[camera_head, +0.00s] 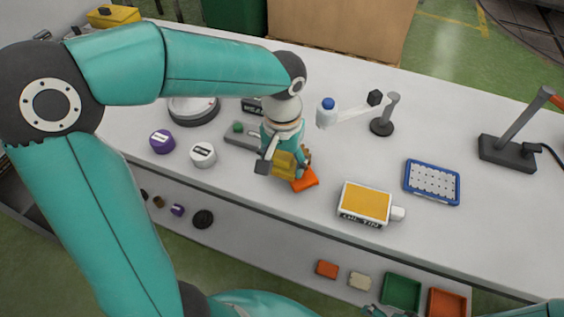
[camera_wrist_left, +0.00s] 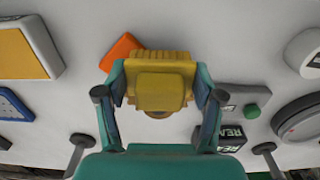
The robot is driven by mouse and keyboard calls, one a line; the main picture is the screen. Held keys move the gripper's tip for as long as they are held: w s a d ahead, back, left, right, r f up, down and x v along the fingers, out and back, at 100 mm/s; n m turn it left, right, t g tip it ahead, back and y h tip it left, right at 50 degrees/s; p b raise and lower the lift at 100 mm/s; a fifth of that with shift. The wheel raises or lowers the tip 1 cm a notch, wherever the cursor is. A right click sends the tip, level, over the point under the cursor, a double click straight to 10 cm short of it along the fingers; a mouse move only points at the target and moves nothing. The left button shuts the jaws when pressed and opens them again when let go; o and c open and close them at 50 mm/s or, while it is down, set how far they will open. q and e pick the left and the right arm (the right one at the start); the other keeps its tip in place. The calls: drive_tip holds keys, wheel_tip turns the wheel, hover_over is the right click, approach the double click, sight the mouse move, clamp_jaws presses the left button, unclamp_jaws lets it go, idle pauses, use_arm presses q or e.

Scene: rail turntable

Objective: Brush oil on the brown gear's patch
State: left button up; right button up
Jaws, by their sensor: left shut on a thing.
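My left gripper (camera_head: 283,165) is shut on a yellow ridged block (camera_head: 284,164), low over the middle of the table. The left wrist view shows this yellow block (camera_wrist_left: 160,85) between both fingers of the gripper (camera_wrist_left: 160,100). A small brown part (camera_wrist_left: 158,114) shows at the block's edge and is mostly hidden; I cannot tell whether it is the brown gear. An orange piece (camera_head: 305,180) lies beside the held block and also shows in the left wrist view (camera_wrist_left: 120,51). A tin with a yellow top (camera_head: 365,202) stands to the right. Part of my right gripper (camera_head: 380,311) shows at the bottom edge.
A grey fixture with a green button (camera_head: 238,127) and a round scale-like dish (camera_head: 193,107) stand left of the gripper. Purple (camera_head: 162,141) and white (camera_head: 203,154) knobs are nearby. A post with an arm (camera_head: 382,125) and a blue-rimmed tray (camera_head: 432,183) stand right.

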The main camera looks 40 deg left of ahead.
sight(281, 160)
use_arm(q)
drive_tip(key=shift+s, duration=0.15)
drive_tip(key=shift+s, duration=0.3)
drive_tip(key=shift+d, duration=0.1)
drive_tip(key=shift+r, duration=0.15)
idle(0.4)
drive_tip(key=shift+r+p, duration=2.75)
drive_tip(key=shift+r, duration=0.65)
